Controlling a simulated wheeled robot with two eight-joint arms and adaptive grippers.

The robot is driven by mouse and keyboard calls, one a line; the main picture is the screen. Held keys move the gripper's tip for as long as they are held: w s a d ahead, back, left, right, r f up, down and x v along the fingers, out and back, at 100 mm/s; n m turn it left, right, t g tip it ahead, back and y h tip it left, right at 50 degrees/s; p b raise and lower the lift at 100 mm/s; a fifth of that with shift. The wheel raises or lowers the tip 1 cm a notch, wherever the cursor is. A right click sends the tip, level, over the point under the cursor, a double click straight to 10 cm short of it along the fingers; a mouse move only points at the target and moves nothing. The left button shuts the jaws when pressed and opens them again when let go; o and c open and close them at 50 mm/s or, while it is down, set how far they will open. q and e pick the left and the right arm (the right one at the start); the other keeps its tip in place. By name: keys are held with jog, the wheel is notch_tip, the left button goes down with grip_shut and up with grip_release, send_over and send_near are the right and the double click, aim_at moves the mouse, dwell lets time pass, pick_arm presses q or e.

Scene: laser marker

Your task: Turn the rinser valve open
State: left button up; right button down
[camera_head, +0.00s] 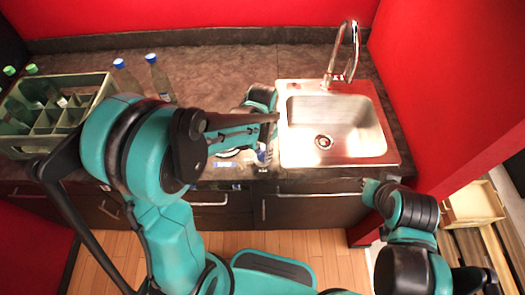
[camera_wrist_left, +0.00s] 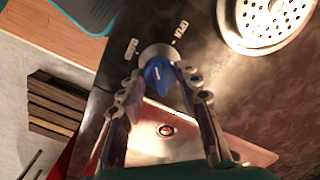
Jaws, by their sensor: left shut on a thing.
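The rinser valve is a blue knob (camera_wrist_left: 158,76) on a round pale base at the counter edge. White lettering, apparently OPEN (camera_wrist_left: 181,32) and CLOSED (camera_wrist_left: 131,48), lies on two sides of it. I cannot tell which label its pale mark points to. My left gripper (camera_wrist_left: 160,70) has a finger on each side of the knob and is shut on it. In the head view the left gripper (camera_head: 261,152) is at the counter's front, left of the sink, and the knob is hard to make out. My right gripper (camera_head: 369,190) is by the cabinet front, its fingers unclear.
A round perforated metal rinser plate (camera_wrist_left: 266,18) lies close to the knob. A steel sink (camera_head: 380,150) with a tall faucet (camera_head: 350,50) stands right of the gripper. A green crate (camera_head: 85,80) with bottles is at left; blue-capped bottles (camera_head: 159,80) stand beside it.

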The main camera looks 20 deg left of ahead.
aim_at(262, 152)
pick_arm(q)
jog(key=m, duration=0.4)
jog(key=shift+m, duration=0.3)
jog(key=shift+m+b, duration=0.35)
jog(key=shift+m, duration=1.45)
jog(key=o, duration=1.2)
notch_tip(262, 152, up, 12)
jog(key=shift+r, duration=0.1)
